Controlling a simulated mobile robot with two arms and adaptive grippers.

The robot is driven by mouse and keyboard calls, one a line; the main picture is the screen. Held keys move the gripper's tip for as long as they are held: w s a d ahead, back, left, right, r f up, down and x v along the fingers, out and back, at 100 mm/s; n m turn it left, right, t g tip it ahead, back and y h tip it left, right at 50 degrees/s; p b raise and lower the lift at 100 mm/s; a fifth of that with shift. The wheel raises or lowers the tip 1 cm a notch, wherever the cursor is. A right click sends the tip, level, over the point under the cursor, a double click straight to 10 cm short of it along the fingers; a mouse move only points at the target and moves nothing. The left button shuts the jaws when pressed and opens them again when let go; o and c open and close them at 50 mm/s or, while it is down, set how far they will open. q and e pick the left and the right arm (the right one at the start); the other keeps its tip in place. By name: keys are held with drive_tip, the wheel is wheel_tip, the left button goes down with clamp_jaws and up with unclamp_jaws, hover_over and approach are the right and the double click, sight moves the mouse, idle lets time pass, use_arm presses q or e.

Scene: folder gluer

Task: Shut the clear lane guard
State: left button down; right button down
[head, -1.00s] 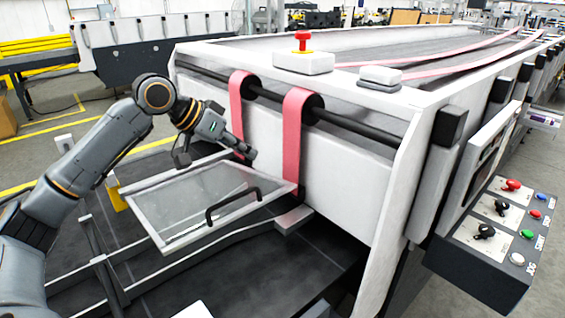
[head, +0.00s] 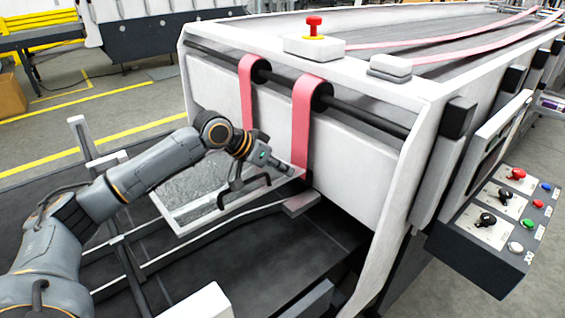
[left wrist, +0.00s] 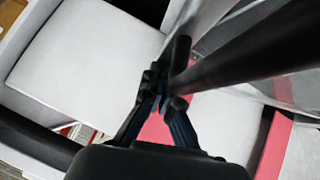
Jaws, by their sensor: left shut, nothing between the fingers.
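The clear lane guard (head: 192,190), a see-through panel in a pale frame, lies over the lane in front of the machine, partly hidden behind my left arm in the head view. Its black bar handle (head: 243,192) is on the near right side. My left gripper (head: 288,170) is shut and empty, above the guard's right end by the pink belt. In the left wrist view, its closed fingertips (left wrist: 166,88) are by a dark bar (left wrist: 250,55), with the clear panel (left wrist: 290,88) at right. I cannot tell whether they touch. My right gripper is not in view.
Two pink belts (head: 301,125) hang over the black roller on the white machine front (head: 350,175). A red emergency button (head: 314,25) stands on top. A control panel (head: 495,220) with knobs juts out at right. Dark lane floor is clear in front.

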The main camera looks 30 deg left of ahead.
sight(280, 182)
use_arm(q)
drive_tip(key=f, duration=0.1)
drive_tip(key=f+b, duration=0.1)
drive_tip(key=f, duration=0.1)
drive_tip(key=d+f, duration=0.1)
drive_tip(key=f, duration=0.1)
drive_tip(key=shift+s+d, duration=0.1)
drive_tip(key=shift+s, duration=0.15)
drive_tip(key=shift+r, duration=0.1)
